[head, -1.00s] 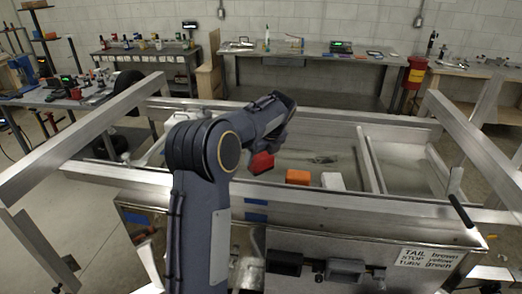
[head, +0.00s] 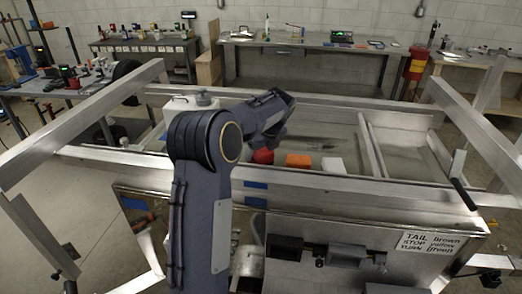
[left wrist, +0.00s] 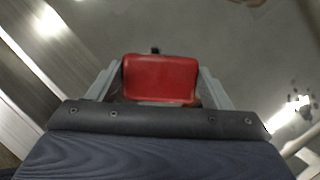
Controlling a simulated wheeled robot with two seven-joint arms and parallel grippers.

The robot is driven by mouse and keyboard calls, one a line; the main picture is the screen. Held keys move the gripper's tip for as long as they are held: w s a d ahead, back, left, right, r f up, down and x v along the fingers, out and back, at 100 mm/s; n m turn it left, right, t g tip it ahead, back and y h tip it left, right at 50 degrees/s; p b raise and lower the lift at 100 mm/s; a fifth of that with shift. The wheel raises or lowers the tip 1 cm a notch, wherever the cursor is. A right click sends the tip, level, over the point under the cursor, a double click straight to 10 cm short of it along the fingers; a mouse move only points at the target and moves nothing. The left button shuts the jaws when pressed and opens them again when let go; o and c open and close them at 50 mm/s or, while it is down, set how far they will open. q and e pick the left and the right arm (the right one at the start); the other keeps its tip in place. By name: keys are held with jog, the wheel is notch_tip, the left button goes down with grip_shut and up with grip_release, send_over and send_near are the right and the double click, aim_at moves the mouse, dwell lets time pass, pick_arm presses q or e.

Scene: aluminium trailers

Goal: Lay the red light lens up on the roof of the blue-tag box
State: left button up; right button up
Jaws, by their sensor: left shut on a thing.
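My left gripper (left wrist: 160,88) is shut on the red light lens (left wrist: 160,76), its fingers on the lens's two sides. In the head view the gripper (head: 268,146) points down behind my left arm, with a red lens (head: 262,156) showing at its tip. The gap between this lens and what lies beneath is hard to judge. A steel box (head: 390,226) stands at the front of the trailer and bears a blue tag (head: 135,204) at its left. More blue strips (head: 256,185) mark the rail behind it. My right gripper is not in view.
An orange block-like piece (head: 298,160) and a white one (head: 333,164) sit in a row behind the front rail. A white container (head: 190,105) stands behind my arm. Aluminium uprights (head: 88,108) slant at both sides.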

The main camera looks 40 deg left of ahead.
pick_arm(q)
jog(key=shift+f, duration=0.45)
jog(key=o, duration=1.2)
jog(key=shift+c, duration=0.2)
jog(key=shift+r+p, duration=1.25)
jog(key=shift+r, duration=3.25)
jog(key=shift+s, duration=0.1)
